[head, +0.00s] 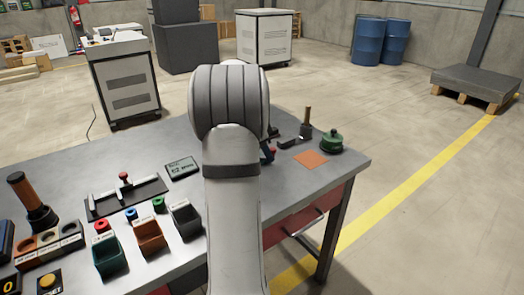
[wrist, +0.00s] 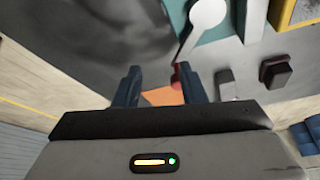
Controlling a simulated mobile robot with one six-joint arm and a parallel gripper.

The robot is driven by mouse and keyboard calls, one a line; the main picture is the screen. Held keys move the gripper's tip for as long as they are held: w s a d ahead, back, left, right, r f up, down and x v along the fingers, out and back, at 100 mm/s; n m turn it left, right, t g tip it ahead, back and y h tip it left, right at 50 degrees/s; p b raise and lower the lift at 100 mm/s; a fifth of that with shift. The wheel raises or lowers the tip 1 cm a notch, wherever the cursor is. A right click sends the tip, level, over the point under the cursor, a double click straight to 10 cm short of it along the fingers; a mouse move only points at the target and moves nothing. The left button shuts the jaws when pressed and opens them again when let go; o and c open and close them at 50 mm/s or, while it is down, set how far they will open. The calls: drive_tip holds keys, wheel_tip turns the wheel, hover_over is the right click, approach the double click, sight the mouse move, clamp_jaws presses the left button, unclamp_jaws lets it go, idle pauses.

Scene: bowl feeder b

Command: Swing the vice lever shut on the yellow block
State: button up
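My gripper (wrist: 158,74) shows in the wrist view with its two blue-grey fingers apart and clear space between them. In the head view a red knob (head: 273,149) shows just right of my arm, by a blue finger. A yellow piece (wrist: 281,14) shows at the wrist view's top right; I cannot tell whether it is the block. My arm hides most of the vice area.
An orange square (head: 311,159) lies near the bench's right end, beside a green round object (head: 332,141) and a wooden-handled tool (head: 306,122). Coloured bins (head: 110,258) and a black rail fixture (head: 127,197) stand left of my arm.

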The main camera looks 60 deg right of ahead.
drive_tip(key=shift+o, duration=0.8)
drive_tip(key=shift+s+d, duration=0.2)
drive_tip(key=shift+s, duration=0.25)
drive_tip(key=shift+w+a, duration=0.15)
drive_tip(key=shift+a, duration=0.05)
drive_tip(key=shift+d+r, duration=0.1)
drive_tip(key=shift+r+p, duration=0.4)
drive_tip(key=shift+r, duration=0.3)
drive_tip(key=a+r+p, duration=0.3)
drive_tip(key=r, duration=0.3)
drive_tip(key=shift+w+a+r, duration=0.2)
drive_tip(key=shift+w+r, duration=0.15)
drive_tip(key=shift+r, duration=0.05)
drive_tip(key=shift+f, duration=0.1)
drive_tip(key=v, duration=0.8)
drive_tip(key=shift+p, duration=0.35)
